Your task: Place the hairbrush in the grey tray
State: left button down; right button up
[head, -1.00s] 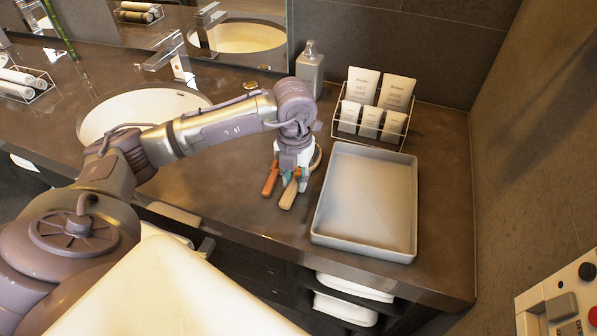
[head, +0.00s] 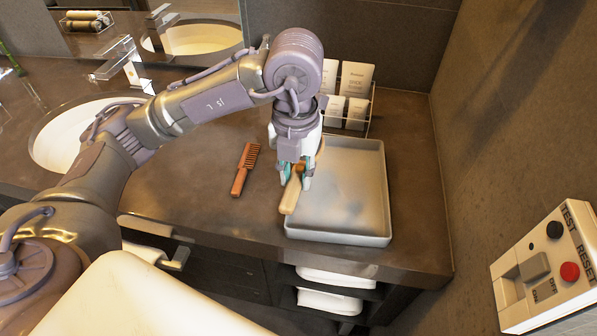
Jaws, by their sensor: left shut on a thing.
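The hairbrush (head: 291,196) has a pale tan handle and is held in my left gripper (head: 295,176), which is shut on it. Its handle points down and toward the front. The gripper hides most of its upper part. The grey tray (head: 372,238) is a shallow rectangular tray on the counter. The gripper and hairbrush are at the tray's left side, overlapping its left rim in the head view; their height above it is hard to tell. The tray's floor looks empty. My right gripper is not in view.
A red-brown comb (head: 245,170) lies on the dark counter left of the tray. A sink (head: 70,140) is at the left, and a wall borders the right. The counter around the comb is clear.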

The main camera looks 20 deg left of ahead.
aim_at(318, 188)
jog(key=k, duration=0.6)
jog(key=j+z, duration=0.2)
jog(key=z, duration=0.2)
jog(key=j+z, duration=0.2)
jog(key=z, duration=0.2)
jog(key=j+z, duration=0.15)
jog(key=z, duration=0.25)
jog(key=k+j, duration=0.15)
jog(key=j, duration=0.25)
